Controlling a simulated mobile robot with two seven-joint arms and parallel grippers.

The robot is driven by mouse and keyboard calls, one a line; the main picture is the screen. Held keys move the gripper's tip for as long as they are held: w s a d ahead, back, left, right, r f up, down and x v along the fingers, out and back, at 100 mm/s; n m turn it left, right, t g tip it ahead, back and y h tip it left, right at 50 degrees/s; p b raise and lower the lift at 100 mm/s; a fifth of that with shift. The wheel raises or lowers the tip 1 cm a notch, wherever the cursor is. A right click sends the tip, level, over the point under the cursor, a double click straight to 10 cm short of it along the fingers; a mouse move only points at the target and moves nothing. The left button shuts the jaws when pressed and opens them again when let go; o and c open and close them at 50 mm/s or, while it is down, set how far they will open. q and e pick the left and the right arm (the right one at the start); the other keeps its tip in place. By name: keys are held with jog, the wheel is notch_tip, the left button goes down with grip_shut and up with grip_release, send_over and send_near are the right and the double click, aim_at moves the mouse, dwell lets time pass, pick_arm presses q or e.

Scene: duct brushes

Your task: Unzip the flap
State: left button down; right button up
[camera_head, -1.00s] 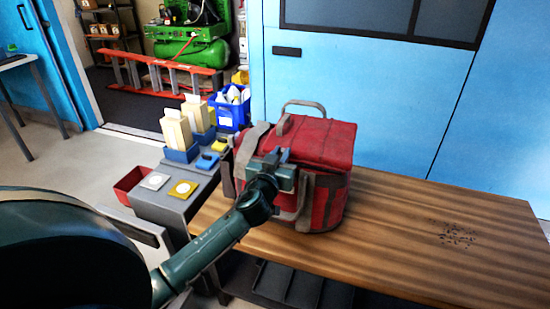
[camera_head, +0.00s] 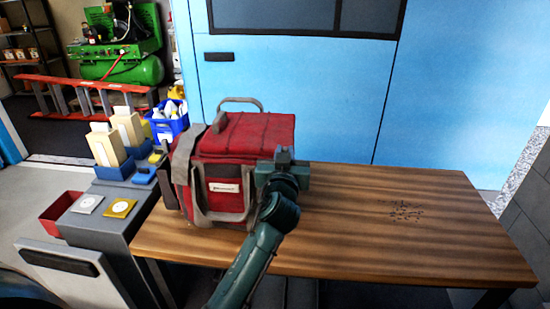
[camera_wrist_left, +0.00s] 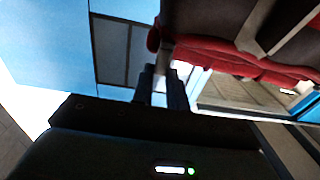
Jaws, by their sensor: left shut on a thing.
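The red tool bag (camera_head: 245,135) with grey straps and a grey top handle stands on the wooden bench. Its top flap (camera_head: 262,132) lies level and looks closed. My left gripper (camera_head: 282,160) is at the bag's front right corner, just below the flap's edge. In the left wrist view, the fingers (camera_wrist_left: 161,88) are close together beside the bag's red edge (camera_wrist_left: 240,66). They are shut on what appears to be the small zip pull, which the fingers mostly hide. My right gripper is out of view.
The wooden bench (camera_head: 350,235) is clear to the right of the bag, apart from dark specks. On the left, a grey cabinet (camera_head: 112,215) holds blue holders, a blue bin (camera_head: 168,125) and small pads. Blue panels (camera_head: 300,90) stand behind.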

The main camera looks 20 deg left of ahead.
pick_arm(q)
jog(key=shift+d, duration=0.25)
jog(key=c, duration=1.4)
grip_release()
